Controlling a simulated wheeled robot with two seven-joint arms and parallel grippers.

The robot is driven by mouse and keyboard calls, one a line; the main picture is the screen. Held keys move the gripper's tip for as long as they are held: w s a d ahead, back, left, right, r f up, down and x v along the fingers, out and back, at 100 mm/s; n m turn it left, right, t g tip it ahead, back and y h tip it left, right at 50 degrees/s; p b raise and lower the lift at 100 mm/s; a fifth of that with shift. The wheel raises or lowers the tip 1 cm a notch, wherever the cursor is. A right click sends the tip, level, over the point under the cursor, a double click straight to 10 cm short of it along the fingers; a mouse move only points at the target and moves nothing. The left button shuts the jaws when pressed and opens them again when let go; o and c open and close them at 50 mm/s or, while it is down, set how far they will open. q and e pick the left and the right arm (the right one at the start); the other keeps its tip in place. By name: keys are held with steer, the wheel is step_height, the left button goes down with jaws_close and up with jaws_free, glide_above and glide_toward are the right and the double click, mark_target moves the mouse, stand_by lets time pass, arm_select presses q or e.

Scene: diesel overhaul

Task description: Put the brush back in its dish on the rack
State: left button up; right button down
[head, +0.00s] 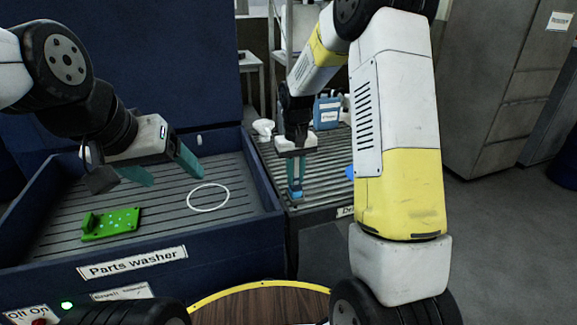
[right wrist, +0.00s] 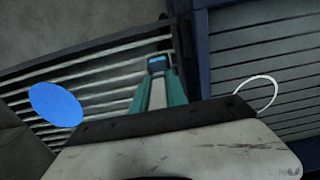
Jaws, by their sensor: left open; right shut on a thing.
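My right gripper (head: 295,180) hangs fingers-down over the slatted drain rack (head: 322,188) and is shut on the brush. The brush's blue end (head: 297,196) shows at the fingertips. In the right wrist view the gripper (right wrist: 160,88) has a pale part and a blue end of the brush (right wrist: 156,64) between its teal fingers. A flat blue disc, which looks like the dish (right wrist: 56,105), lies on the rack to the left there. In the head view my right arm mostly hides the dish (head: 350,172). My left gripper (head: 163,170) is open and empty above the parts washer.
The parts washer basin (head: 262,170) holds a green plate (head: 111,224) and a white ring (head: 208,197). A blue container (head: 327,112) and a crumpled white thing (head: 263,128) are at the back of the rack. Grey cabinets (head: 490,90) stand at right.

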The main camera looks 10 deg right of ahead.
steer(key=c, duration=1.3)
jaws_free()
steer(key=shift+f, duration=0.1)
step_height(320, 180, up, 11)
steer(key=shift+r, duration=0.1)
steer(key=shift+s+r, duration=0.1)
steer(key=shift+r, duration=0.55)
steer(key=s+d+r+t+y, duration=0.1)
steer(key=s+d+r+t, duration=0.15)
steer(key=s+r, duration=0.7)
steer(key=shift+s+f+m+t+y, duration=0.25)
steer(key=shift+s+t, duration=0.35)
steer(key=shift+s, duration=1.95)
steer(key=shift+s+f+m+t+y, duration=0.25)
steer(key=shift+s+t, duration=0.4)
steer(key=shift+s, duration=1.9)
steer(key=shift+s+f+m+t+y, duration=0.1)
steer(key=shift+s+m+t, duration=0.35)
steer(key=shift+s, duration=2.1)
